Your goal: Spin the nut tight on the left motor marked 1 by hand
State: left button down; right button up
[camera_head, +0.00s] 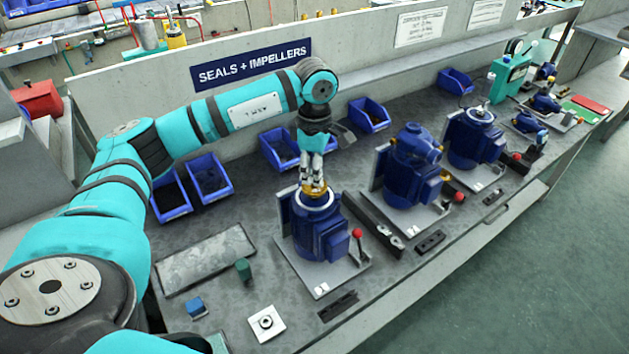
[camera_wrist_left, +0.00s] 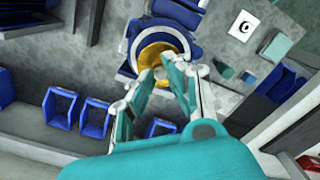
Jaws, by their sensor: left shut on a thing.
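The left motor (camera_head: 318,235) is a blue pump motor standing upright on a grey plate, nearest to me in the row. A brass-coloured nut (camera_head: 313,190) sits on its top, inside a pale ring. My left gripper (camera_head: 314,184) points down from above and is shut on the nut. In the left wrist view the fingers of the left gripper (camera_wrist_left: 172,72) reach to the brass nut (camera_wrist_left: 153,50) over the blue motor (camera_wrist_left: 165,12), and they partly hide it. The marking 1 is too small to read. My right gripper is not in view.
Two more blue motors, the middle one (camera_head: 408,165) and the far one (camera_head: 473,138), stand farther along the bench. Blue bins (camera_head: 208,178) line the back. A red-knobbed lever (camera_head: 357,234) stands beside the left motor. A white square plate (camera_head: 266,324) and a green cylinder (camera_head: 243,268) lie nearer me.

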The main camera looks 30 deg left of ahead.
pick_arm(q)
jog(key=shift+d, duration=0.15)
jog(key=shift+f+m+b, duration=0.1)
jog(key=shift+m+b, duration=0.2)
jog(key=shift+m, duration=0.3)
jog(key=m+b, duration=0.1)
jog(key=m, duration=0.1)
jog(key=shift+m, duration=0.3)
jog(key=m, duration=0.3)
jog(key=shift+b, duration=0.35)
jog(key=m+b, duration=0.1)
jog(key=m, duration=0.4)
jog(key=shift+m+b, duration=0.3)
jog(key=shift+m, duration=0.8)
